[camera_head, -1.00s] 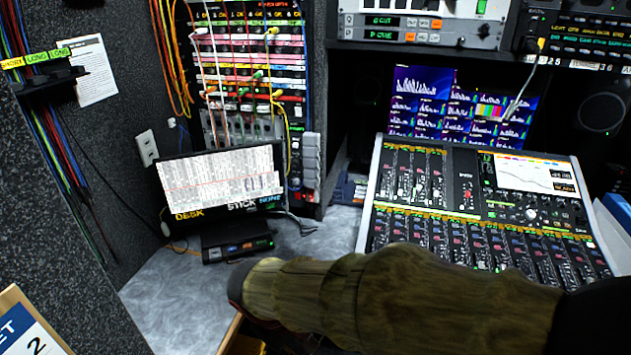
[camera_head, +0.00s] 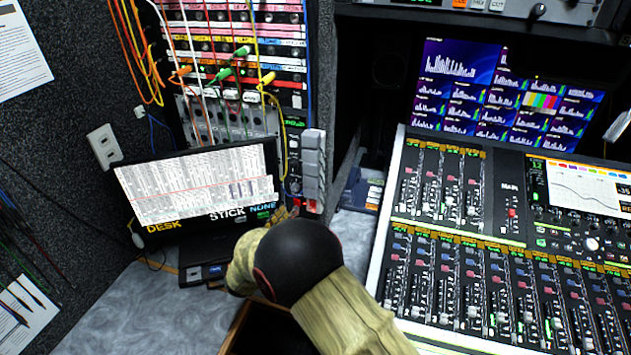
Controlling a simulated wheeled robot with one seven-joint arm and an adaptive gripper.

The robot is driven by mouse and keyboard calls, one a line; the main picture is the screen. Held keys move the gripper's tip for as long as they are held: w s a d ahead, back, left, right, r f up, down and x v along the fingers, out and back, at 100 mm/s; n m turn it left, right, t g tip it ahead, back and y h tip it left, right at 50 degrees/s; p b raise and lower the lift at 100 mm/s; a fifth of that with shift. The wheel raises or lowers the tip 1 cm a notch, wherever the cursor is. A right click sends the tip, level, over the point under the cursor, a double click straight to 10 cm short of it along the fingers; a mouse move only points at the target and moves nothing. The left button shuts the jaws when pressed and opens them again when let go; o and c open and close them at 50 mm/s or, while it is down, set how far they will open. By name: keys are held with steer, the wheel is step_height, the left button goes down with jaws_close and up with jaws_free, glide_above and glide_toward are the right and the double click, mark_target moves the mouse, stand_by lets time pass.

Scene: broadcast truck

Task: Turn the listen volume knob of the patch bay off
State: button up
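The patch bay (camera_head: 240,50) stands in the rack at the upper left, with rows of labelled strips and coloured cords plugged in. A narrow panel with a small green display (camera_head: 292,123) and small round knobs (camera_head: 294,144) runs down its lower right side. I cannot read which knob is the listen volume. My arm reaches from the bottom, bends at a black joint and points toward the foot of this panel. Only a small brownish part of what seems to be my gripper (camera_head: 286,212) shows past the joint, close below the panel. Its fingers are mostly hidden by my arm.
A tilted screen (camera_head: 197,187) stands left of my arm, close to it, with a small black box (camera_head: 203,274) below. A mixing console (camera_head: 480,240) fills the right. Cords hang before the patch bay.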

mark_target(294, 189)
steer(key=w+m, duration=0.1)
steer(key=w, duration=0.1)
steer(key=w+r+m+b, duration=0.1)
steer(key=w, duration=0.1)
steer(key=w+d+r+m+t+b, duration=0.1)
steer(key=w+m, duration=0.1)
steer(key=shift+w+y, duration=0.3)
steer(key=shift+w, duration=0.1)
steer(key=shift+w+d+r, duration=0.1)
steer(key=shift+w+d, duration=0.05)
steer(key=shift+w, duration=0.55)
steer(key=shift+c, duration=0.8)
jaws_close()
